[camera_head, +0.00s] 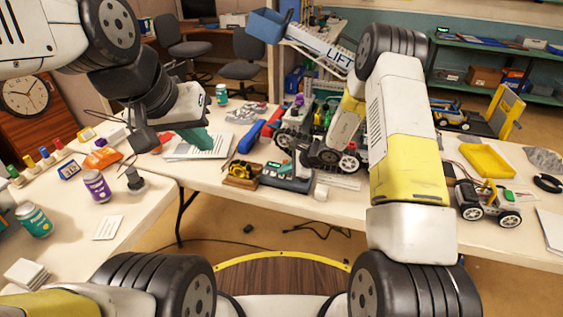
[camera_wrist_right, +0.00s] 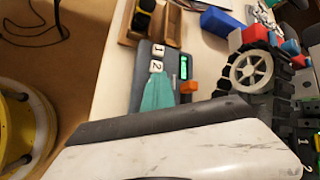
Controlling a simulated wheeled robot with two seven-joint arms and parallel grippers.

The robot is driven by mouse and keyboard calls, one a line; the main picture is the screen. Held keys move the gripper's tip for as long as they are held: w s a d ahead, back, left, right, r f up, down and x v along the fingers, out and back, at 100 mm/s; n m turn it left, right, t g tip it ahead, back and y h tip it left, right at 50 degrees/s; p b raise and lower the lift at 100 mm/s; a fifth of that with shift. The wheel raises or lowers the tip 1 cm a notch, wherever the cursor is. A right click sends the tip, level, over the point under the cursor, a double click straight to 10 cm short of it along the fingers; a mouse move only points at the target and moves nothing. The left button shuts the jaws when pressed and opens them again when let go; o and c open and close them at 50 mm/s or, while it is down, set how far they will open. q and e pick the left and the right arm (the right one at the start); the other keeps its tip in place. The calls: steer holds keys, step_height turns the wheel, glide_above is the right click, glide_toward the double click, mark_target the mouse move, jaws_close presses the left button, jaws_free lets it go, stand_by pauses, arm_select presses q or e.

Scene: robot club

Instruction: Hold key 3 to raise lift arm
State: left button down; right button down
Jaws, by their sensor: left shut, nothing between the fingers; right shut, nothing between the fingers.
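The grey key box (camera_head: 287,177) lies near the front edge of the far table. In the right wrist view the box (camera_wrist_right: 145,62) shows keys 1 and 2 and a lit green display (camera_wrist_right: 183,67). My right gripper (camera_wrist_right: 157,88) is shut, its teal fingers over the box just past key 2; key 3 is hidden, and contact cannot be told. The lift arm (camera_head: 320,46), a white beam marked LIFT, slants up to the left with a blue bucket (camera_head: 266,26) at its upper end. My left gripper (camera_head: 205,145) is shut and empty above papers on the table.
A yellow tape measure (camera_head: 241,170) sits on a wooden holder left of the box. A wheeled robot (camera_head: 347,162) stands close on the right. Cans (camera_head: 96,186) and pegs stand on the left table. A small rover (camera_head: 488,205) and yellow tray (camera_head: 487,160) are at right.

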mark_target(284, 176)
steer(key=shift+r, duration=0.8)
steer(key=shift+r, duration=2.5)
